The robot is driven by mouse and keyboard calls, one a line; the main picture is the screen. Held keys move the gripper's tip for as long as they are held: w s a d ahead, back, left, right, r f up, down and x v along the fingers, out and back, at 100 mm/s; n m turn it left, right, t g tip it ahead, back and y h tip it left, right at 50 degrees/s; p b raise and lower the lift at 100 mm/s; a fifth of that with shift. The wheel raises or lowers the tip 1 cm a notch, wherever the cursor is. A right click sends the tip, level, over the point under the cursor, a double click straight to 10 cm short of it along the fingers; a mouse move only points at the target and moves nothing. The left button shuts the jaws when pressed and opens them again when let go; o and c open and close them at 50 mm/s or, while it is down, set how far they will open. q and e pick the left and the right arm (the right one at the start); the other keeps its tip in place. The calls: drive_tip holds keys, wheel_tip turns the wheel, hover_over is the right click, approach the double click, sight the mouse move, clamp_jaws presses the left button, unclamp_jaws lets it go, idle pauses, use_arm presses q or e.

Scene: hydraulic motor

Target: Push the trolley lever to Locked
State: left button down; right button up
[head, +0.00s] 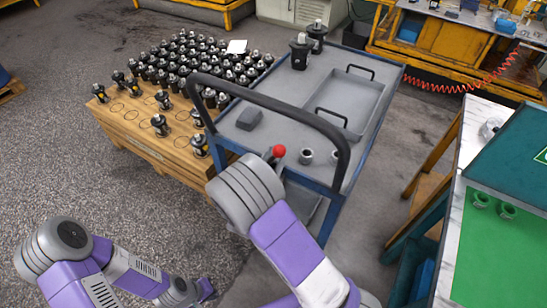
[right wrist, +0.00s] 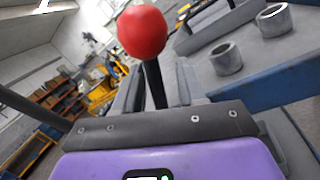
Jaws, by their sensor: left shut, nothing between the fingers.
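The trolley lever has a red ball knob (head: 279,151) and stands at the near end of the grey-topped trolley (head: 268,140), by its dark push handle. In the right wrist view the red knob (right wrist: 142,32) sits on a black stem, close ahead of my right gripper's purple body. My left gripper (head: 206,289) is shut and empty, low over the floor at the bottom left, away from the trolley. No lock marking is readable.
The trolley carries two grey rings (head: 307,156), a grey tray (head: 345,100) and black motor parts (head: 300,52). A wooden pallet (head: 150,135) with many motor parts adjoins it on the left. A green-topped table (head: 490,260) stands right.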

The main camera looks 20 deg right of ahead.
drive_tip(key=shift+s+a, duration=0.35)
drive_tip(key=shift+a, duration=0.1)
drive_tip(key=p+v, duration=0.1)
drive_tip(key=v, duration=0.5)
drive_tip(key=shift+s, duration=0.25)
drive_tip(key=shift+a+f, duration=0.15)
